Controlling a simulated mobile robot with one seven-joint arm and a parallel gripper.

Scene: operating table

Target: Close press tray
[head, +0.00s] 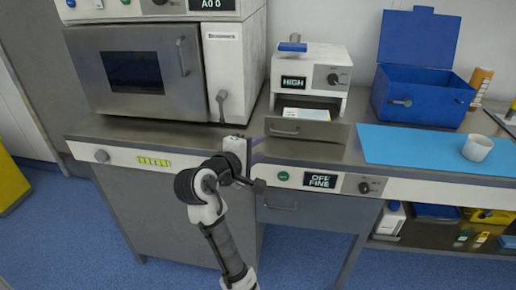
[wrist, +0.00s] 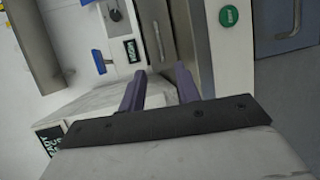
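The press (head: 311,72) is a small white unit on the counter with a blue lever on top, a HIGH display and a dark knob. Its press tray (head: 299,130) is a grey drawer with a bar handle, standing pulled out at the front. A light sheet-like item (head: 306,114) lies in it. My gripper (head: 257,150) is at the counter's front edge, left of and nearer than the tray. In the wrist view its two purple fingers (wrist: 158,80) are apart with nothing held between them. The tray front (wrist: 152,32) shows beyond the fingertips, apart from them.
A large oven-like unit (head: 150,70) with its door shut stands at left, close to my gripper. A blue mat (head: 410,148) with a white cup (head: 477,148) lies at right. An open blue box (head: 421,97) stands behind it.

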